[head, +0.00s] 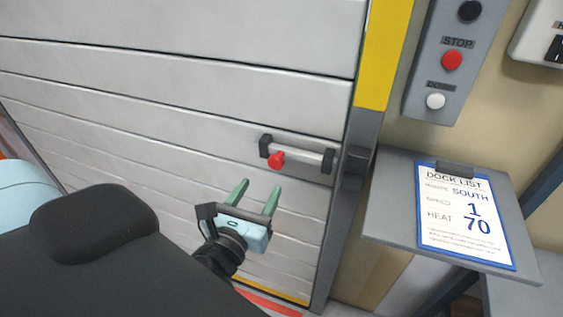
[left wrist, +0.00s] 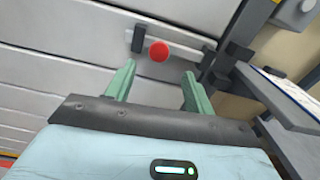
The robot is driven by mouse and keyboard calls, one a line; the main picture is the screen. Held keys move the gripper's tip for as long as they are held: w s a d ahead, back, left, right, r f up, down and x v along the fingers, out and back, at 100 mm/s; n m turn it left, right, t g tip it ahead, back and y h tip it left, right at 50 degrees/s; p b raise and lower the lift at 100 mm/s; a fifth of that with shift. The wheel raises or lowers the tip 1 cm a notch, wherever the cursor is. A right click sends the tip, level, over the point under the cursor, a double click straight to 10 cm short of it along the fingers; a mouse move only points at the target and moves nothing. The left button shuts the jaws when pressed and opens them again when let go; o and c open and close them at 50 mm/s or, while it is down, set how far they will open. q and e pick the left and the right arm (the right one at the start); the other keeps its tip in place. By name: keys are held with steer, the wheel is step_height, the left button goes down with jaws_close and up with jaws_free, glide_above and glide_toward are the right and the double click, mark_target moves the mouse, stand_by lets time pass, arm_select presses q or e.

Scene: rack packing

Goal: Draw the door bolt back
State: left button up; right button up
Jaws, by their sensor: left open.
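The door bolt (head: 306,156) is a pale bar held in two dark brackets on the grey slatted door (head: 180,100). Its red knob (head: 277,160) sits near the left bracket. The dark keeper (head: 354,168) is on the door frame to the right of the bolt. My left gripper (head: 257,190) is open and empty, below and a little left of the bolt, apart from it. In the left wrist view the red knob (left wrist: 159,51) shows beyond and between the two green fingers (left wrist: 155,82). My right gripper is not in view.
A grey shelf (head: 385,222) with a clipboard (head: 465,215) reading DOCK LIST juts out right of the door frame. A control box (head: 455,60) with STOP and other buttons hangs above it. The space in front of the door around the bolt is clear.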

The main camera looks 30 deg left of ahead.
mark_target(274, 163)
arm_select(q)
steer(key=shift+s+m, duration=0.1)
steer(key=shift+m, duration=0.3)
steer(key=shift+p+x, duration=0.35)
steer(key=shift+x, duration=3.5)
jaws_close()
